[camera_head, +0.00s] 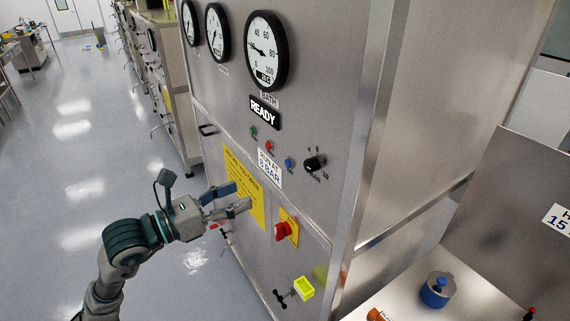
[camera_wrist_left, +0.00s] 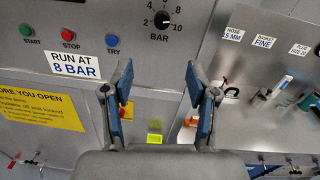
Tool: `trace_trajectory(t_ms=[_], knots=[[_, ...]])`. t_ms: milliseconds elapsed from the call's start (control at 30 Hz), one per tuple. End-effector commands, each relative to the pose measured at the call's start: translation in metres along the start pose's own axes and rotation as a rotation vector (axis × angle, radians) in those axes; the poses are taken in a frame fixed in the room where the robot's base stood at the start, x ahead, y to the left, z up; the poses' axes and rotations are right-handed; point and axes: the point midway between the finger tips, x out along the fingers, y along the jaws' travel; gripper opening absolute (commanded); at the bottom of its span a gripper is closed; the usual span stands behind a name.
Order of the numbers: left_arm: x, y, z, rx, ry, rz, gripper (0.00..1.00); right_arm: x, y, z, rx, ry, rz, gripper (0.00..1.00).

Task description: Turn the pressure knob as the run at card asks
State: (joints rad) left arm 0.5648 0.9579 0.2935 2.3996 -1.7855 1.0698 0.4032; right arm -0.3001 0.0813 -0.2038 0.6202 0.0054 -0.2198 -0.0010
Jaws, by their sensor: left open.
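The black pressure knob (camera_head: 315,163) sits on the steel front panel, right of the coloured buttons. It also shows at the top of the left wrist view (camera_wrist_left: 162,19), with a number scale around it and BAR below. I cannot tell for certain where its pointer stands. The white card (camera_head: 269,168) reads RUN AT 8 BAR; it is also left of the fingers in the left wrist view (camera_wrist_left: 75,64). My left gripper (camera_head: 243,196) is open and empty, in front of the panel, lower and left of the knob, apart from it. My right gripper is not in view.
Green, red and blue buttons (camera_head: 269,146) sit left of the knob, under a READY sign (camera_head: 265,113) and round gauges (camera_head: 267,50). Below are a yellow notice (camera_head: 240,185) and a red rotary switch (camera_head: 283,231). A bench with a blue item (camera_head: 436,292) stands right.

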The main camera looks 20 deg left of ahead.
Motion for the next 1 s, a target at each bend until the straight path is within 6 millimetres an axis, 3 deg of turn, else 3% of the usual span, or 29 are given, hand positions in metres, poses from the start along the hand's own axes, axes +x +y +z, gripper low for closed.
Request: trace_trajectory(t_ms=[167, 700, 1000], knots=[[0.019, -0.001, 0.003, -0.018, 0.000, -0.002, 0.59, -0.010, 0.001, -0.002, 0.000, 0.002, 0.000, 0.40], [0.139, 0.000, 0.004, -0.015, -0.002, -0.003, 0.59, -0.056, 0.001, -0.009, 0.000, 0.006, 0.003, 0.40], [0.170, 0.000, 0.001, -0.011, -0.002, -0.001, 0.59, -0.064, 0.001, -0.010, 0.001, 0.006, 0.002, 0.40]])
